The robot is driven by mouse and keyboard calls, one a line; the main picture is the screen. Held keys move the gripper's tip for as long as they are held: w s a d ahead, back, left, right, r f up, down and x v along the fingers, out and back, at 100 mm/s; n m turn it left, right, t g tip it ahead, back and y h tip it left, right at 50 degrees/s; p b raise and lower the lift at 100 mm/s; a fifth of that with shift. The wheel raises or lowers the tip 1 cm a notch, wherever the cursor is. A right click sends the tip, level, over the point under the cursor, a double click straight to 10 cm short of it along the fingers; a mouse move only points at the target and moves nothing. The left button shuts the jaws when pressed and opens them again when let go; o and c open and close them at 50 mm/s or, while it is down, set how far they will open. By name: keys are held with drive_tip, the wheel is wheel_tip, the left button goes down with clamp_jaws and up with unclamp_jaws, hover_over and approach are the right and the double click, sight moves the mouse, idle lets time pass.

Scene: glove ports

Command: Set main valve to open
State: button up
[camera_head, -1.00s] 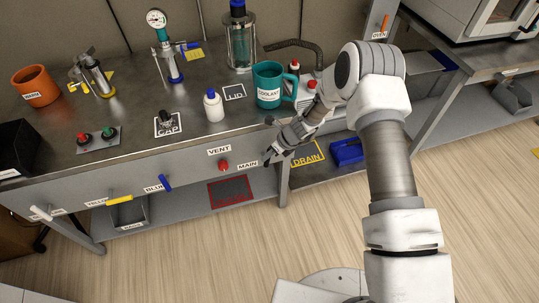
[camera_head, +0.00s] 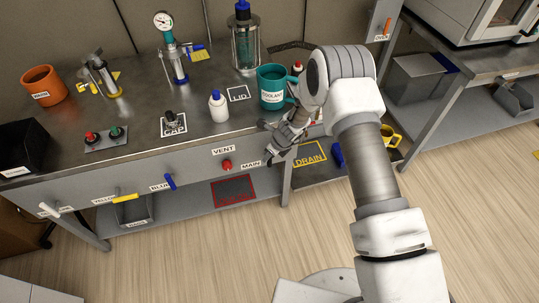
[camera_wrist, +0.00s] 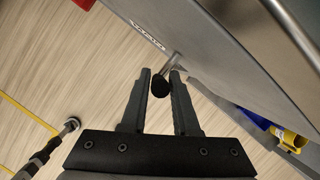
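The main valve shows in the wrist view as a dark round knob (camera_wrist: 160,88) on a silver stem that sticks out of the grey bench front. In the head view the MAIN label (camera_head: 251,166) is on the bench front, and the valve is hidden by my gripper (camera_head: 270,152). In the wrist view my gripper (camera_wrist: 160,76) is open. Its two fingers stand on either side of the knob, with narrow gaps visible.
The red VENT knob (camera_head: 226,165) is just left of the MAIN label. A teal COOLANT mug (camera_head: 271,92) and a white bottle (camera_head: 217,108) stand on the bench above. A blue handle (camera_head: 169,182) and yellow handle (camera_head: 125,198) are further left.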

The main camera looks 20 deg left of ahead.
drive_tip(key=o, duration=0.3)
drive_tip(key=p+v, duration=0.3)
drive_tip(key=v, duration=1.4)
drive_tip(key=shift+r, duration=0.25)
drive_tip(key=s+d+r+n+p, duration=0.1)
drive_tip(key=s+d+r+n, duration=0.2)
drive_tip(key=r, duration=0.5)
drive_tip(key=s+d+r+n+t, duration=0.1)
drive_tip(key=d+r+n, duration=0.25)
drive_tip(key=r, duration=0.55)
drive_tip(key=s+d+r+n+p, duration=0.1)
drive_tip(key=s+d+r+n, duration=0.15)
drive_tip(key=r+n, duration=0.4)
drive_tip(key=s+d+r+n+t+h+p, duration=0.1)
drive_tip(key=s+d+r+n+h, duration=0.1)
drive_tip(key=s+d+r+n, duration=0.3)
drive_tip(key=s+d+r+n+t+h, duration=0.1)
drive_tip(key=s+d+r+n, duration=0.4)
drive_tip(key=s, duration=0.8)
drive_tip(key=d+r+h, duration=0.1)
drive_tip(key=d+r, duration=0.2)
drive_tip(key=d, duration=0.2)
drive_tip(key=shift+d+t+p, duration=0.25)
drive_tip(key=shift+t+p, duration=0.05)
drive_tip(key=shift+p, duration=0.1)
